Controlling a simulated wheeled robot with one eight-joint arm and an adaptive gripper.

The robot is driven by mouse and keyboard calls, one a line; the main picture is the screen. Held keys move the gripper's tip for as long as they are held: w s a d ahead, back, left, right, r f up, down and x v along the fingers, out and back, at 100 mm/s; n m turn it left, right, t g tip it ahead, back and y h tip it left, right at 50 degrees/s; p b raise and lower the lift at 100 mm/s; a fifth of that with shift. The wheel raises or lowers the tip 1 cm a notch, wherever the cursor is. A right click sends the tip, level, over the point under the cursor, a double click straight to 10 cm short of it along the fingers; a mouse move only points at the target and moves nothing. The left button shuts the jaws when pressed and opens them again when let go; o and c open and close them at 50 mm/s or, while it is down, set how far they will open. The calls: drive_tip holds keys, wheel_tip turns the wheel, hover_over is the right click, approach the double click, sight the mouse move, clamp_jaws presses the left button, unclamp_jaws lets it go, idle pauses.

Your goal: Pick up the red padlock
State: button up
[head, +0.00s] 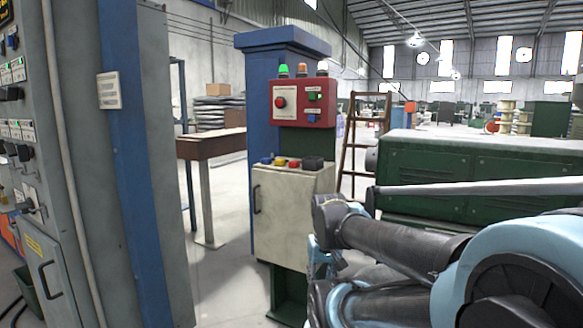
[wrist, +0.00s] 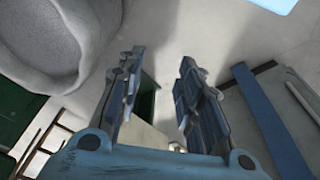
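A small red item (head: 280,161), which may be the red padlock, sits among a few small objects on top of a cream control cabinet (head: 290,210) in the head view. It is too small to make out its shape. My gripper (head: 323,260) is low beside the cabinet's right side, below its top and partly hidden by my arm. In the wrist view my gripper (wrist: 161,60) is open, with two fingers apart and nothing held between them. I cannot make out the red item in the wrist view.
A red button box (head: 302,102) stands above, by a blue column (head: 252,120). A green machine (head: 470,170) and a wooden ladder (head: 362,140) are to the right.

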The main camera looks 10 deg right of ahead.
drive_tip(key=shift+w+d, duration=0.1)
drive_tip(key=shift+d, duration=0.1)
drive_tip(key=shift+o, duration=1.6)
drive_tip(key=shift+d+r+n, duration=0.35)
drive_tip(key=shift+r+n, duration=0.05)
drive_tip(key=shift+r, duration=0.4)
wheel_tip(320, 180, up, 28)
drive_tip(key=n+t+h, duration=0.8)
drive_tip(key=n+t, duration=0.1)
drive_tip(key=n, duration=1.9)
hover_over(297, 163)
drive_tip(key=s+a, duration=1)
drive_tip(key=x, duration=1.7)
drive_tip(key=shift+d, duration=0.1)
